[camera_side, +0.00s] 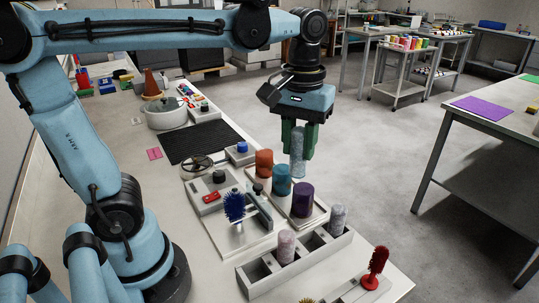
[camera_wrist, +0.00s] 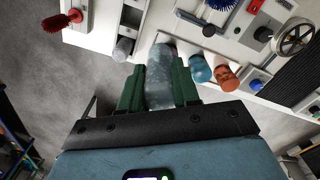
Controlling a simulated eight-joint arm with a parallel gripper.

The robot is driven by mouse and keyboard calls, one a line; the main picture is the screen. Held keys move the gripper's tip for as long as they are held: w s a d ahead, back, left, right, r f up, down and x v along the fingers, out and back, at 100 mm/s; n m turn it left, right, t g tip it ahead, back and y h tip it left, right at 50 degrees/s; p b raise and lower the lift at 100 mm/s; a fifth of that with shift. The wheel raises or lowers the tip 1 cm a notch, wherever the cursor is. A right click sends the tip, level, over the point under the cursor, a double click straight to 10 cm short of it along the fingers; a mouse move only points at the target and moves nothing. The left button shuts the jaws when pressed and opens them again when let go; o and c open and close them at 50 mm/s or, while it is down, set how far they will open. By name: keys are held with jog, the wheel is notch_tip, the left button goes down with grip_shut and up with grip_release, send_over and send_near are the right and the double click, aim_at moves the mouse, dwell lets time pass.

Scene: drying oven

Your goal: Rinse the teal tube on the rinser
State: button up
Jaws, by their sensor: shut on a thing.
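My gripper (camera_side: 298,150) is shut on a pale, translucent blue-grey tube (camera_side: 298,165), held upright between its green fingers. In the wrist view the same tube (camera_wrist: 158,82) lies between both fingers. It is raised behind a row of an orange cylinder (camera_side: 264,162), a teal cylinder (camera_side: 281,180) and a purple cylinder (camera_side: 303,199), which stand on a light tray. The teal cylinder (camera_wrist: 200,68) also shows in the wrist view, beside the held tube. I cannot tell which fixture is the rinser.
A pale rack (camera_side: 262,284) in front holds a pinkish tube (camera_side: 286,246) and a grey tube (camera_side: 338,217). A blue brush (camera_side: 234,207), a red brush (camera_side: 376,265) and a handwheel (camera_side: 197,166) stand nearby. A black ribbed mat (camera_side: 200,141) lies farther back. Open floor is at right.

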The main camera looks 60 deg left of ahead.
jog(key=s+a+n, duration=0.4)
jog(key=a, duration=0.7)
jog(key=s+a+n, duration=0.3)
jog(key=a+n, duration=0.1)
jog(key=a, duration=0.8)
jog(key=s+a+n, duration=0.4)
jog(key=a, duration=0.7)
jog(key=shift+w+f, duration=0.2)
jog(key=shift+f, duration=5.45)
jog(key=shift+d, duration=0.1)
